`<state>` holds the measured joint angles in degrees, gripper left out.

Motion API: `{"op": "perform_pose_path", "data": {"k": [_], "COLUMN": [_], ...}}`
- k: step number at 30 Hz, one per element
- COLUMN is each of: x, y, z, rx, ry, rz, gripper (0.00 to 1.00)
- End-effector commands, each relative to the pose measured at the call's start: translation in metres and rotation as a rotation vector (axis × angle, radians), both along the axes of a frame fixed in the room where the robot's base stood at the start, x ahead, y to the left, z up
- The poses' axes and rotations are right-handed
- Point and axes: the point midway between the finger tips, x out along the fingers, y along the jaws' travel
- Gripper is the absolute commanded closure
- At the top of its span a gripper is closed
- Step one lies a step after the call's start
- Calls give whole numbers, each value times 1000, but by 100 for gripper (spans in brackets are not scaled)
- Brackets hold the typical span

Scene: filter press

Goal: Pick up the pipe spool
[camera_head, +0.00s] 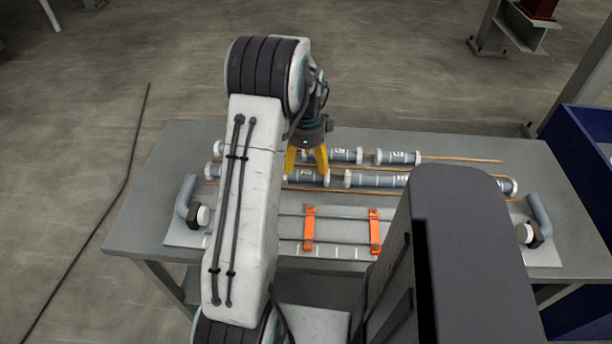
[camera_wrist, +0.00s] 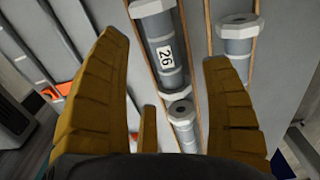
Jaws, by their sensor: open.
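Several grey pipe spools with white end flanges lie on the table between thin wooden strips. One labelled spool (camera_head: 305,176) lies just below and beside my gripper (camera_head: 306,158) in the head view. My gripper's yellow fingers are spread and empty, pointing down. In the wrist view, a spool with a white number label (camera_wrist: 157,33) lies between the open fingers (camera_wrist: 164,52), farther away than them. A second spool (camera_wrist: 183,125) lies end to end with it, and a third (camera_wrist: 236,45) lies to the right. I cannot tell contact; a gap seems to remain.
In front of the spools is a light plate with two orange brackets (camera_head: 309,229) and grey elbow pipes at both ends, the left one (camera_head: 187,197) and the right one (camera_head: 540,214). A blue bin (camera_head: 590,130) stands at the right. The table's left back corner (camera_head: 185,140) is bare.

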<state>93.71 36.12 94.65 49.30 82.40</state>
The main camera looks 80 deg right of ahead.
Motion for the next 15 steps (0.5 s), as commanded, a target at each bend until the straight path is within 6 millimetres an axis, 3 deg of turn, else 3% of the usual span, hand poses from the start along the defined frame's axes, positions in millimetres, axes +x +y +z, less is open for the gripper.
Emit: {"op": "perform_pose_path", "data": {"k": [15], "x": [1], "y": [1], "z": [-51], "rx": [1], "ry": [0], "rz": [3], "gripper": [27]}}
